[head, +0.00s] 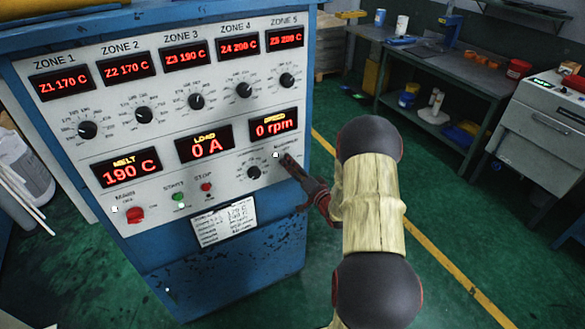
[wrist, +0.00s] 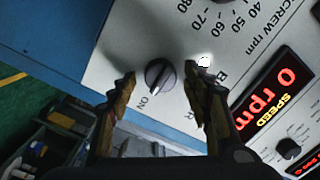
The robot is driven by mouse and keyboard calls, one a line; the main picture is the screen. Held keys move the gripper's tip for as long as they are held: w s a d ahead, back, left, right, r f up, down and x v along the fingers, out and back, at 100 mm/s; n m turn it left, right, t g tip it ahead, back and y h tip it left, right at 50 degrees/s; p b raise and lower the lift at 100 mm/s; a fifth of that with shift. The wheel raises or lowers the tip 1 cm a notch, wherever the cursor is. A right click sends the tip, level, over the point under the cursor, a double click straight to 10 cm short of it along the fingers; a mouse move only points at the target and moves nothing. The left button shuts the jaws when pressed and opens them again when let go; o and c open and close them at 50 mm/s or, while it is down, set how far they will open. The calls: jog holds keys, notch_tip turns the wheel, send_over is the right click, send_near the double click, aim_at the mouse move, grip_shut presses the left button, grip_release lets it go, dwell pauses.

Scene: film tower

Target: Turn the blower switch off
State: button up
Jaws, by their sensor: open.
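The blower switch (wrist: 160,76) is a round dark knob with a pale pointer line on the white panel in the wrist view. Its line points down-left towards the word ON. A label beside it starts with B and is partly covered by a finger. My gripper (wrist: 160,73) is open, one fingertip on each side of the knob, with a visible gap on both sides. In the head view my gripper (head: 298,181) is at the right edge of the cabinet panel and hides the switch.
The blue cabinet (head: 235,283) carries zone dials, red displays and the speed dial (head: 254,172). The speed display (head: 273,126) reads 0 rpm. A small white lamp (wrist: 204,62) sits near the right finger. Green floor lies open right of the cabinet; a workbench (head: 430,75) stands behind.

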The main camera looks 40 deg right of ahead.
jog(key=c, duration=0.3)
jog(key=c, duration=0.8)
jog(key=shift+c, duration=0.2)
jog(key=shift+n, duration=0.4)
jog(key=n+b, duration=0.2)
jog(key=n, duration=0.1)
jog(key=shift+n, duration=0.3)
jog(key=n+b, duration=0.2)
jog(key=n, duration=0.2)
jog(key=shift+a+g, duration=0.1)
jog(key=shift+g, duration=0.3)
jog(key=shift+a+n+h+b, duration=0.1)
jog(key=shift+n+h+b, duration=0.2)
jog(key=shift+n+b, duration=3.7)
jog(key=shift+r+n+p, duration=0.1)
jog(key=shift+n+p, duration=0.25)
jog(key=shift+n, duration=0.15)
